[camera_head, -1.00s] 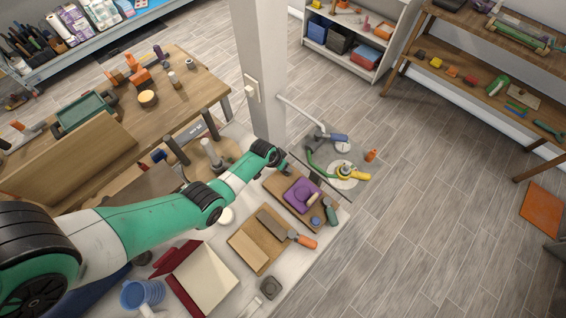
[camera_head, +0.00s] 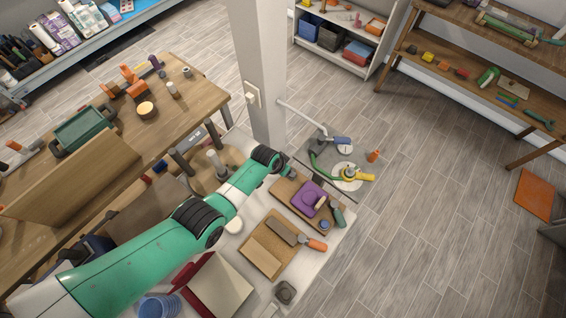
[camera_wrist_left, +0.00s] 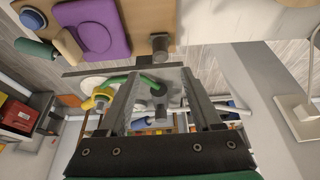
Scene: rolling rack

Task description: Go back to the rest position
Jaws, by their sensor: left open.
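My left arm, green and white, reaches in from the lower left of the head view. Its gripper (camera_head: 286,168) is over the far edge of the white worktop (camera_head: 315,262), near the purple object on a wooden board (camera_head: 288,205); fine detail is too small to tell. In the left wrist view the two dark fingers of my left gripper (camera_wrist_left: 158,90) stand apart with nothing held. Behind the gap show a green hose (camera_wrist_left: 118,80) and a dark knob-like part. My right gripper is in neither view.
A white post (camera_head: 262,70) stands just beyond the gripper. A wooden table (camera_head: 195,98) with tools is at left.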

